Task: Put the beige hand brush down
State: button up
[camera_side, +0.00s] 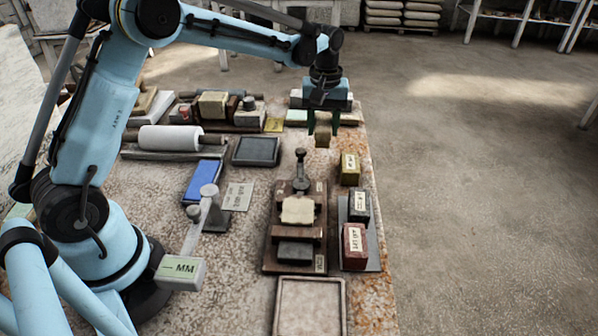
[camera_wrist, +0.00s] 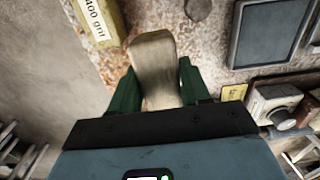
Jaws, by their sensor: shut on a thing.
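The beige hand brush (camera_side: 323,139) is between the green fingers of my gripper (camera_side: 322,121), over the far right part of the stone table. In the wrist view the brush (camera_wrist: 155,62) shows as a pale, worn block sticking out past the fingers. My gripper (camera_wrist: 158,88) is shut on it, and the grip end is partly hidden by the gripper's dark body. I cannot tell exactly how far the brush is above the tabletop (camera_side: 225,255).
A yellow grit box (camera_side: 349,168) stands just in front of the brush, near the table's right edge. A dark tray (camera_side: 256,151) lies to the left. Black (camera_side: 359,207) and red (camera_side: 354,246) boxes and a wooden stand (camera_side: 297,225) are nearer. Blocks crowd the far end.

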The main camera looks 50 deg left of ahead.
jog(key=shift+w+a+f, duration=0.25)
jog(key=shift+a+f, duration=0.15)
jog(key=shift+a, duration=0.1)
jog(key=shift+w+a+f, duration=0.25)
jog(key=shift+a+f, duration=0.15)
jog(key=shift+a, duration=0.1)
jog(key=shift+f, duration=1.9)
jog(key=o, duration=0.9)
jog(key=shift+f, duration=0.15)
jog(key=shift+o, duration=0.2)
